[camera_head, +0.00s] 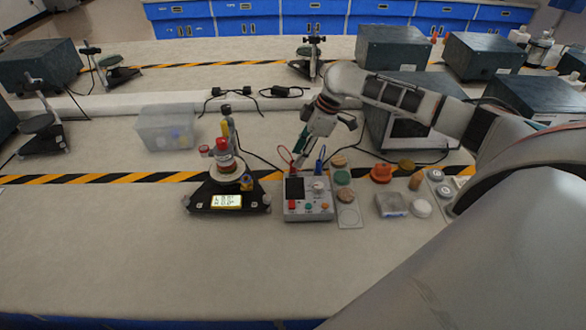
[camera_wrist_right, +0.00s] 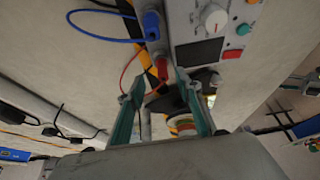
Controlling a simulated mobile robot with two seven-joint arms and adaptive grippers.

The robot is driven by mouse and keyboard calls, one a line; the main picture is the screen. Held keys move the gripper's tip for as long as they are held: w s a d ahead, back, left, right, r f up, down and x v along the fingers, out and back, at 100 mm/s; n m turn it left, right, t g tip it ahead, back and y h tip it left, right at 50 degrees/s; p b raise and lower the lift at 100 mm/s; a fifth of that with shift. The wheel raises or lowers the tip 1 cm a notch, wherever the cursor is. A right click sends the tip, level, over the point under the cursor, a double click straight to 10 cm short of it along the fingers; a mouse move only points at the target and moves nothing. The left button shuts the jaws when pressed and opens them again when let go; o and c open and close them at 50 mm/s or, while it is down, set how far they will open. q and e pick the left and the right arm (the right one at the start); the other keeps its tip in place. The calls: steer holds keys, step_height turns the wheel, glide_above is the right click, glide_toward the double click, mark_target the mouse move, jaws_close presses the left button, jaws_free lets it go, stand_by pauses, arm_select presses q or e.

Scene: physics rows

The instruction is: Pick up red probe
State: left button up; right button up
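The red probe (camera_wrist_right: 162,70) stands at the back edge of the small grey meter box (camera_head: 308,207), with a thin red lead. In the right wrist view it lies just ahead of and between the fingertips of my right gripper (camera_wrist_right: 155,87). The teal fingers are apart, with no grip visible. In the head view my right gripper (camera_head: 300,158) points down behind the meter, close to the red lead (camera_head: 285,153). The blue probe (camera_wrist_right: 152,26) stands beside the red one; it also shows in the head view (camera_head: 319,164). My left gripper is out of view.
A black stand with a lit display (camera_head: 226,201) and a red-topped bottle is left of the meter. Right of it are a strip of coloured discs (camera_head: 347,197), an orange piece (camera_head: 381,173) and a small clear box (camera_head: 391,205).

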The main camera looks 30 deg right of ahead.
mark_target(293, 161)
steer(key=x, duration=0.3)
steer(key=shift+s+a+f, duration=0.1)
steer(key=shift+a+f, duration=0.15)
steer(key=shift+a, duration=0.2)
steer(key=shift+f, duration=0.3)
jaws_close()
steer(key=shift+r, duration=0.1)
